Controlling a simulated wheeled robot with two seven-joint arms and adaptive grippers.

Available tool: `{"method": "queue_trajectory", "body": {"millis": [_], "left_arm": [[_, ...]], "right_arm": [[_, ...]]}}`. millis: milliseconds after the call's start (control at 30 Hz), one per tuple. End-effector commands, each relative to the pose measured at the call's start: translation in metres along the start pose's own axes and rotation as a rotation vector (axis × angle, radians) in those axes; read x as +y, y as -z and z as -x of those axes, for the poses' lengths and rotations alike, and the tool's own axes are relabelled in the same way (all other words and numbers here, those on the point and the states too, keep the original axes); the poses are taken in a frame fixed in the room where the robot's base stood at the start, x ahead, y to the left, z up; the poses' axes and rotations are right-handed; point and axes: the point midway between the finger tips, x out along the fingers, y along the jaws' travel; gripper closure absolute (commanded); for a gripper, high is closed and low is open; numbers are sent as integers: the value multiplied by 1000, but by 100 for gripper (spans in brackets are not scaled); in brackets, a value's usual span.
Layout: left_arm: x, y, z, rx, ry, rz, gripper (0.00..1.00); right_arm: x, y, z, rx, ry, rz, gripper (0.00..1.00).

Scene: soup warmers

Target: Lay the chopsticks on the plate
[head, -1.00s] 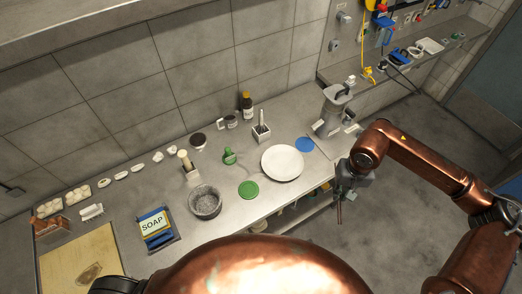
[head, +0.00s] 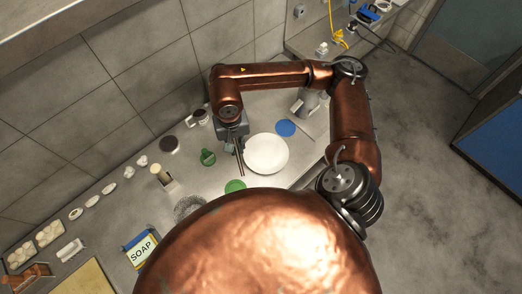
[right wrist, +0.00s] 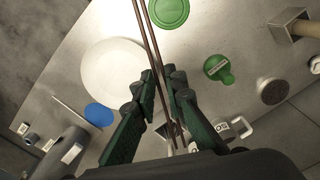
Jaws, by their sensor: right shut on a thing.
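My right gripper (head: 236,146) is at the left side of the plate, shut on dark, thin chopsticks (head: 241,164). In the right wrist view its fingers (right wrist: 166,82) close around the chopsticks (right wrist: 150,45), which run lengthwise between them. The round white plate (head: 267,154) lies flat on the steel counter, empty, and also shows in the right wrist view (right wrist: 108,72). The chopsticks are beside the plate's left edge in the head view; their height above the counter is hard to tell. My left gripper is not in view.
A blue disc (head: 286,128) lies behind the plate and a green disc (head: 235,186) in front. A green item (head: 208,157) stands left of the gripper. The soap box (head: 141,250) is at front left. My arm hides the counter behind the gripper.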

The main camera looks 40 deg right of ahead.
Motion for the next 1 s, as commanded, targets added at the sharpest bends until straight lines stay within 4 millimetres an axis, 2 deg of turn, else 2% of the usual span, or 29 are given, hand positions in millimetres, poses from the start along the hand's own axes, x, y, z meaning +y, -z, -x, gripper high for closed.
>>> {"method": "queue_trajectory", "body": {"millis": [100,300,600,800,1000], "left_arm": [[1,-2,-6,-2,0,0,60],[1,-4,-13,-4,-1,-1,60],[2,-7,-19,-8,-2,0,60],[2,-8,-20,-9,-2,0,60],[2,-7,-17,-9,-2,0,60]], "right_arm": [[1,-21,-7,-5,-1,-203,100],[7,-50,-13,-2,0,-565,100],[16,-79,-19,4,9,-983,100],[22,-80,-22,6,11,-1084,100],[46,-48,-38,8,6,-1098,100]]}}
